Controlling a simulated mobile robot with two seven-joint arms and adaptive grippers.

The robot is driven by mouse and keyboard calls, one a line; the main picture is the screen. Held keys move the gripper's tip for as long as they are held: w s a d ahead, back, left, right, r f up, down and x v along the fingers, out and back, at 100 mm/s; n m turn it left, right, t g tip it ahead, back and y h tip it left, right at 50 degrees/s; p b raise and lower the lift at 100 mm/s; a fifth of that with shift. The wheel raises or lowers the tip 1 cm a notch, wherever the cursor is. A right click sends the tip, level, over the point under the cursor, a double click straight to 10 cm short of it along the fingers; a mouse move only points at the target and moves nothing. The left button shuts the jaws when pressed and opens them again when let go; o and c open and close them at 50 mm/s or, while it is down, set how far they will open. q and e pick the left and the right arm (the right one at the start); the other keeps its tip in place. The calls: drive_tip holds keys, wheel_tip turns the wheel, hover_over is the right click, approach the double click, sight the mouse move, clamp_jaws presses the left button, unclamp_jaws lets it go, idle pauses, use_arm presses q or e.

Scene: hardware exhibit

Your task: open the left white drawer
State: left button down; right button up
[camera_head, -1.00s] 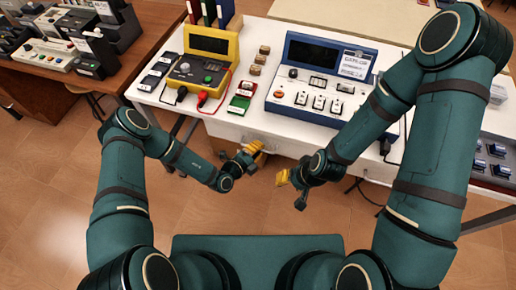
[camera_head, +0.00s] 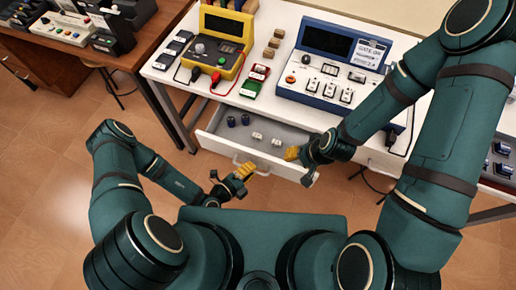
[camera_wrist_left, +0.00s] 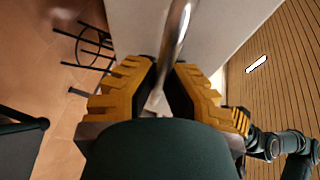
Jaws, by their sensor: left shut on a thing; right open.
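The left white drawer (camera_head: 211,145) is slid out from under the white table in the head view, with its inside visible. My left gripper (camera_head: 242,173) is at the drawer's front. In the left wrist view its yellow-padded fingers (camera_wrist_left: 162,98) are shut on the metal drawer handle (camera_wrist_left: 178,35), in front of the pale drawer front. My right gripper (camera_head: 298,165) is open and empty near the drawer's right front corner. Whether it touches the drawer cannot be told.
The drawer holds dark blue cylinders (camera_head: 238,120) and small white pieces (camera_head: 267,139). On the white table (camera_head: 283,17) stand a yellow meter (camera_head: 222,45) and a blue-white instrument (camera_head: 330,60). A stool (camera_head: 108,85) is at the left. Open floor lies left of the drawer.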

use_arm(q)
drive_tip(key=s+a, duration=0.3)
drive_tip(key=s, duration=0.8)
drive_tip(key=shift+s+a, duration=0.2)
drive_tip(key=shift+a, duration=0.05)
use_arm(e)
drive_tip(key=shift+r, duration=0.15)
use_arm(q)
drive_tip(key=c, duration=1)
unclamp_jaws()
drive_tip(key=shift+a, duration=0.1)
drive_tip(key=v, duration=1.2)
